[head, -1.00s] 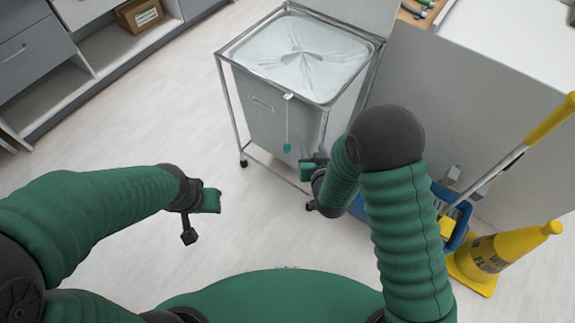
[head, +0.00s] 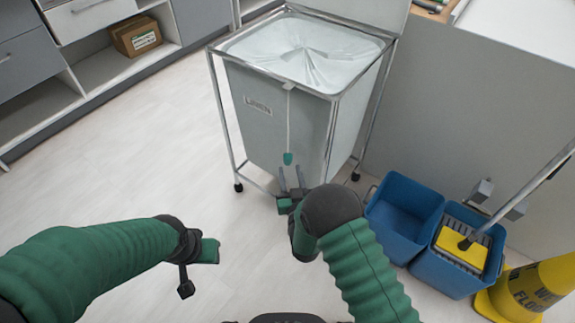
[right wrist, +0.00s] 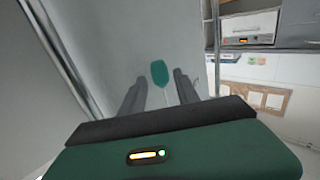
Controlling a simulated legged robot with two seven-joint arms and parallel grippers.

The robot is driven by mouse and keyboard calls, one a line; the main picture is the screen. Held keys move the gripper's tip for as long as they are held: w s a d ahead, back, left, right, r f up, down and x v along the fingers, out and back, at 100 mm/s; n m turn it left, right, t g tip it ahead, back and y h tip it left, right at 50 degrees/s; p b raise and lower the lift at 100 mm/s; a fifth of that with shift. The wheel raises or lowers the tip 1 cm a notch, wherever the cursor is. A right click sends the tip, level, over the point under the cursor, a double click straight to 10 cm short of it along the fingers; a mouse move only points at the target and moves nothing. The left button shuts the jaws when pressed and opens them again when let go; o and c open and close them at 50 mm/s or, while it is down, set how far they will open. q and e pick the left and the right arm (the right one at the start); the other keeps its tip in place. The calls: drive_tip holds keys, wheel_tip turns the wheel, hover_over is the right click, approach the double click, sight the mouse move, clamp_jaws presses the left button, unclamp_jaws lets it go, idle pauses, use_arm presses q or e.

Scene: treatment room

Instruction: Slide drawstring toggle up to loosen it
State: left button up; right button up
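The hamper's grey bag (head: 262,120) hangs in a metal frame, its white top (head: 304,50) gathered in folds. A pale drawstring (head: 289,120) hangs down its front from a small white piece at the rim (head: 289,86), possibly the toggle. A teal tag (head: 288,158) hangs at its lower end. My right gripper (head: 291,178) is open just below the tag. In the right wrist view the tag (right wrist: 159,72) appears between the open fingers, which do not visibly grip it. My left gripper (head: 198,268) is empty, low at left, apart from the hamper; its finger opening is unclear.
A blue mop bucket (head: 405,215) and a yellow wet-floor cone (head: 535,288) stand at right by a grey partition (head: 450,110). Shelves with a cardboard box (head: 136,36) are at upper left. The floor left of the hamper is clear.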

sight(289, 164)
drive_tip(key=w, duration=0.1)
drive_tip(key=w+b, duration=0.1)
drive_tip(key=w, duration=0.3)
drive_tip(key=shift+w+a+f+b, duration=0.1)
drive_tip(key=shift+a+f+b, duration=0.05)
drive_tip(key=shift+a+b, duration=0.2)
drive_tip(key=shift+w, duration=0.4)
clamp_jaws()
drive_tip(key=shift+s+a, duration=0.1)
idle(0.5)
